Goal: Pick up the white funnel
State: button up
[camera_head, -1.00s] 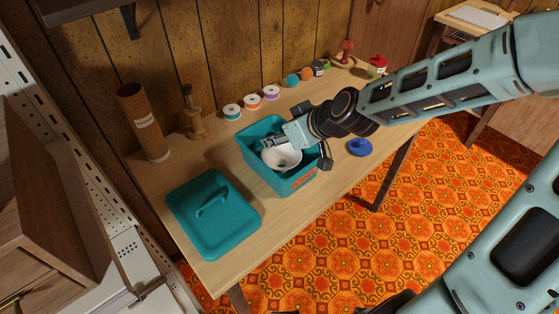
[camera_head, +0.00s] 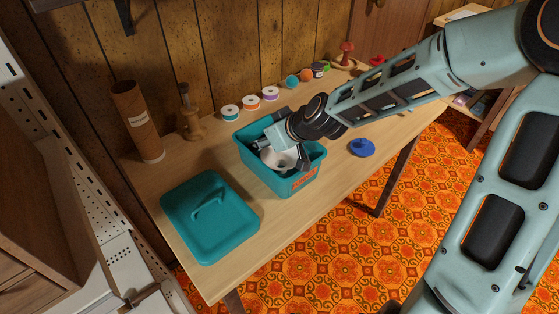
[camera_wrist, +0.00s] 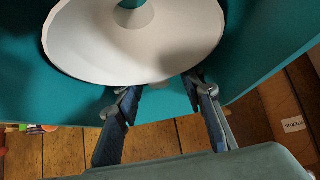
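The white funnel (camera_head: 270,158) sits inside the teal box (camera_head: 252,171) on the table, partly hidden by my gripper. In the wrist view the funnel (camera_wrist: 178,48) fills the upper middle, with its wide rim towards me and its hole near the top edge. My gripper (camera_head: 264,146) reaches down into the box over the funnel. In the wrist view the gripper (camera_wrist: 162,86) has its two fingers apart, with the fingertips at the near rim of the funnel. Whether they touch it is unclear.
The teal lid (camera_head: 210,214) lies left of the box. A cardboard tube (camera_head: 138,122) and a wooden spool stand (camera_head: 191,118) are behind. Several thread spools (camera_head: 251,103) line the back. A blue disc (camera_head: 361,147) lies to the right.

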jog(key=shift+w+a+f, duration=0.1)
jog(key=shift+c, duration=0.3)
jog(key=c, duration=0.9)
